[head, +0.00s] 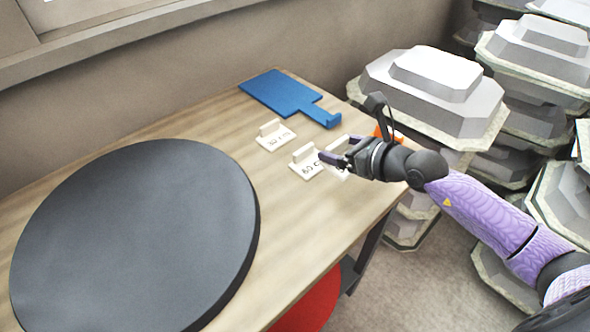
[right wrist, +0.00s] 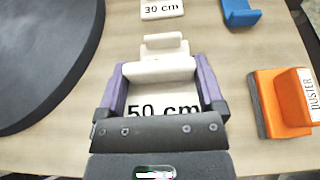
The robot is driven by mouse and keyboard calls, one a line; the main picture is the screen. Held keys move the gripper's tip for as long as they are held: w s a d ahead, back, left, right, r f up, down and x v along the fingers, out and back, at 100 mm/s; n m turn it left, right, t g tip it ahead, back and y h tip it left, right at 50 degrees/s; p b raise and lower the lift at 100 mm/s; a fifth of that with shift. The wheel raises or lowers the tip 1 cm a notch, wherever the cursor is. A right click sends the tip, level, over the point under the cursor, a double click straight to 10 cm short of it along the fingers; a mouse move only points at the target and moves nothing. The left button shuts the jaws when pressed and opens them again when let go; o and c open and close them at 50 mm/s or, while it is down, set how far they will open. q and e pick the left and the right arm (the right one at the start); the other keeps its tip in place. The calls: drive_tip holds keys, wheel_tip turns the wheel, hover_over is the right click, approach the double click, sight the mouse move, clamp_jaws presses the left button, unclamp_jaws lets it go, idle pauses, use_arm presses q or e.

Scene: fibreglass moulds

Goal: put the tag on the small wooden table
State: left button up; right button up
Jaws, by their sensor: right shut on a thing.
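My right gripper (head: 343,150) is over the right part of the wooden table (head: 200,128). In the right wrist view its purple fingers (right wrist: 161,78) are shut on the upright grip of a white tag (right wrist: 150,92) marked "50 cm". In the head view the gripper partly hides this tag. I cannot tell whether its base touches the table. Just beyond it stands another white tag (head: 304,162), whose upright grip (right wrist: 165,45) shows in the right wrist view. A third tag (head: 275,136), marked "30 cm" in the right wrist view (right wrist: 161,8), lies farther back. My left gripper is out of view.
A large dark disc (head: 135,235) covers the table's left part. A blue flat tool (head: 282,93) lies at the back. An orange duster (right wrist: 275,103) lies right of the gripper. Stacked moulds (head: 430,85) stand beyond the right edge, and something red (head: 312,305) shows below the front edge.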

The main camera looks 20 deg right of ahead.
wheel_tip(320, 180, down, 8)
drive_tip(key=b, duration=0.3)
drive_tip(key=shift+f+b, duration=0.15)
drive_tip(key=shift+b, duration=0.2)
drive_tip(key=shift+w+r, duration=0.1)
drive_tip(key=shift+r, duration=0.1)
drive_tip(key=o, duration=1)
drive_tip(key=shift+f, duration=0.1)
drive_tip(key=shift+c, duration=0.2)
